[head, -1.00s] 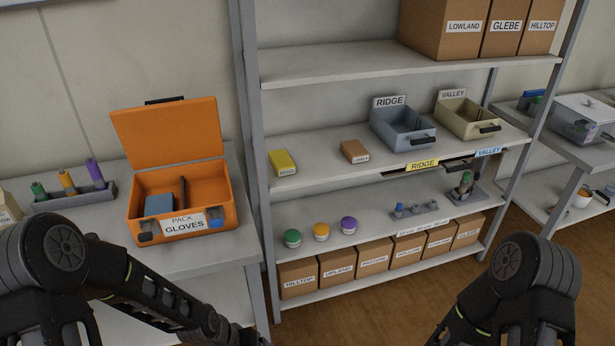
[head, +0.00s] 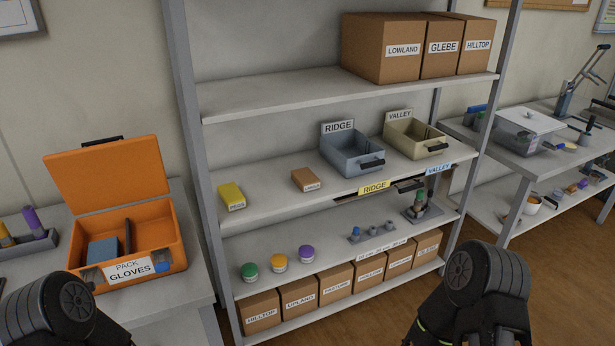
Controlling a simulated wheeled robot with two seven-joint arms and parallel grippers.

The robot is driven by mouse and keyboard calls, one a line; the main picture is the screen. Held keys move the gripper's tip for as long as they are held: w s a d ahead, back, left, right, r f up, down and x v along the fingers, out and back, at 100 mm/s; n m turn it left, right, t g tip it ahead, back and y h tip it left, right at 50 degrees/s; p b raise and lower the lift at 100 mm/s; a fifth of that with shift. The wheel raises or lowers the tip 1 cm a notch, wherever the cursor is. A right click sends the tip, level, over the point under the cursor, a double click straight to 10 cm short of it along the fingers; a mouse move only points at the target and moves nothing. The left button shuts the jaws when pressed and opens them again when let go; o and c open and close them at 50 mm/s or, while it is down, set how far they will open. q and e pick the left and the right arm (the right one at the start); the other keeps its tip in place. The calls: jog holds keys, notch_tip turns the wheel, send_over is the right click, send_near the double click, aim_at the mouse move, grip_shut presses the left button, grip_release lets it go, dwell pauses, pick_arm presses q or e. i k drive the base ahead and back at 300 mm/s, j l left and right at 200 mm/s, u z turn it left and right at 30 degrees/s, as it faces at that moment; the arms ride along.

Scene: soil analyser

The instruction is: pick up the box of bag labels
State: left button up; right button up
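A small brown box (head: 306,179) with a white label lies on the middle shelf. Its print is too small to read surely; it may be the box of bag labels. A yellow box (head: 232,196) with a small label sits to its left on the same shelf. Both stand apart from each other. Only dark links of my arms show at the bottom left and bottom right. Neither gripper is in view, and nothing of mine is near the brown box.
Grey RIDGE bin (head: 347,156) and beige VALLEY bin (head: 412,139) stand right of the brown box. An open orange case (head: 170,229) sits on the left bench. Large cartons (head: 383,67) fill part of the shelf above. Shelf uprights (head: 184,150) flank the shelves.

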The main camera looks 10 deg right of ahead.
aim_at(305, 178)
jog(key=i+l, duration=0.25)
jog(key=l, duration=0.2)
jog(key=i+l+u, duration=0.15)
jog(key=l, duration=0.25)
jog(key=i+l, duration=0.25)
jog(key=l, duration=0.2)
jog(key=i+l+u, duration=0.15)
jog(key=l, duration=0.3)
jog(key=i+l, duration=0.25)
jog(key=l, duration=0.25)
jog(key=i+l+u, duration=0.15)
jog(key=l, duration=0.3)
jog(key=i+l, duration=0.2)
jog(key=l, duration=0.3)
jog(key=i+l+u, duration=0.1)
jog(key=l, duration=0.4)
jog(key=i, duration=0.05)
